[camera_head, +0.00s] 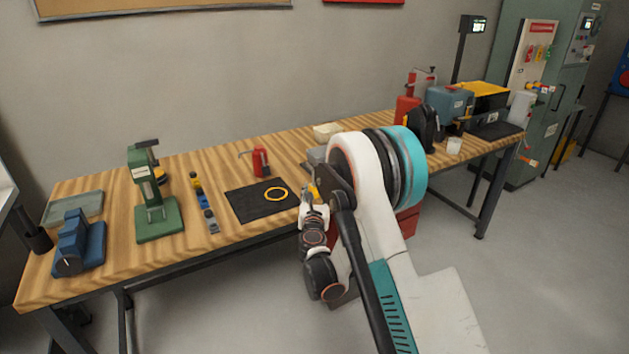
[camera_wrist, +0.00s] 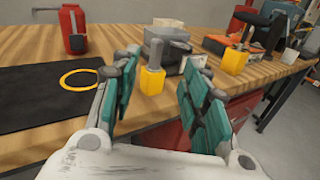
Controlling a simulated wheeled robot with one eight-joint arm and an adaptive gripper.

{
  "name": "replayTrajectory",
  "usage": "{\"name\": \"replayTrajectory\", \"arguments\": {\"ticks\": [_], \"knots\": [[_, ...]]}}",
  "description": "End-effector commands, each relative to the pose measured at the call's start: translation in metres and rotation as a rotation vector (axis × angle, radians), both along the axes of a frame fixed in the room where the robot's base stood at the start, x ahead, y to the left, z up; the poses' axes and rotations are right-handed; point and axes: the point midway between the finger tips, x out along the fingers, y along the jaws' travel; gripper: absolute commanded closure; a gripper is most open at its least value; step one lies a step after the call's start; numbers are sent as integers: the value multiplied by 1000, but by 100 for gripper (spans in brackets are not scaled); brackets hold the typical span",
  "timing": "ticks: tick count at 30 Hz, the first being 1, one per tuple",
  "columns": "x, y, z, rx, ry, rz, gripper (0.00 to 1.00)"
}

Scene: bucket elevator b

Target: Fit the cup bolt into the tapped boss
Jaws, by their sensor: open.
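A yellow block with an upright grey round peg, which looks like the cup bolt (camera_wrist: 152,80), stands at the table's front edge in the wrist view. My gripper (camera_wrist: 163,62) is open, with its green-padded fingers on either side of this piece and a gap showing on both sides. In the head view my gripper (camera_head: 314,208) is at the front table edge, partly hidden by my arm. A second yellow block with a dark upright pin (camera_wrist: 236,60) stands further right. I cannot tell which thing is the tapped boss.
A black mat (camera_head: 250,204) with a yellow ring (camera_head: 276,194) lies to the left. A red oil can (camera_head: 261,162) stands behind it. A grey block-like fixture (camera_wrist: 165,36) sits behind the yellow piece. A green press (camera_head: 152,195) stands further left.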

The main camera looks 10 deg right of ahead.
Motion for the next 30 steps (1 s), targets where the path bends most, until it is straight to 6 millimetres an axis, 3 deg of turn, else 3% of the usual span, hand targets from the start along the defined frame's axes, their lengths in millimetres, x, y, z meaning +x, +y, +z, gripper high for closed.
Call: {"name": "replayTrajectory", "arguments": {"ticks": [7,18,30], "knots": [[11,5,-18,-92,3,21,58],[74,-9,-20,-89,4,21,58],[109,-20,-25,-88,4,19,58]]}}
